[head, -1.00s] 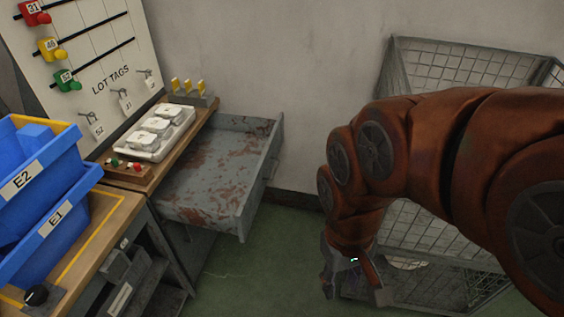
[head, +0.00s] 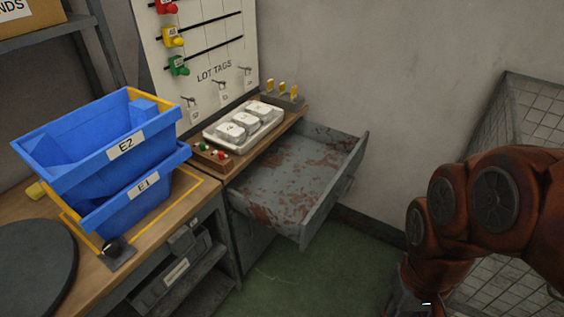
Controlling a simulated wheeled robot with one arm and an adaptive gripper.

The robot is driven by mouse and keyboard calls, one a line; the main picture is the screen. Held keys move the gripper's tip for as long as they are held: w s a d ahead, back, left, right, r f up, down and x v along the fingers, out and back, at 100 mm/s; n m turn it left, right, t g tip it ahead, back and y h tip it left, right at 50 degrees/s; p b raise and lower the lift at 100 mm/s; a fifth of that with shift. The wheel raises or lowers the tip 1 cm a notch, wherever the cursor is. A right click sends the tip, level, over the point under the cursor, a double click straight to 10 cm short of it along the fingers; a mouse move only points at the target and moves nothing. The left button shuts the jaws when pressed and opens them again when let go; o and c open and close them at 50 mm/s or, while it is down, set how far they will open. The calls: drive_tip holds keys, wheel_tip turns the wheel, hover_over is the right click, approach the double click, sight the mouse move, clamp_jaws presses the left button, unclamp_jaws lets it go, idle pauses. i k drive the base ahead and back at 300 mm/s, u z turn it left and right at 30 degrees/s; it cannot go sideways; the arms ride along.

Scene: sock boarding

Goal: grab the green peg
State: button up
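A green peg-like piece (head: 178,65) sits at the left end of the lowest black rail on the white wall board, below a yellow one (head: 173,37) and a red one (head: 167,6). A small wooden block (head: 211,158) on the bench also carries tiny green and red pegs. My gripper (head: 415,303) is at the bottom edge on the right, far from both. Its fingertips are cut off by the frame, so I cannot see whether it is open or holds anything.
Blue bins E2 (head: 110,140) and E1 (head: 140,195) are stacked on the bench at left. A white tray (head: 213,141) of packets and a yellow-pegged block (head: 282,98) stand near the board. An open rusty drawer (head: 305,165) juts out. A wire cage (head: 530,110) is at right.

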sight(202, 146)
drive_tip(key=u, duration=0.4)
drive_tip(key=k, duration=0.45)
drive_tip(key=u, duration=1.1)
drive_tip(key=i, duration=1.75)
drive_tip(key=z, duration=0.15)
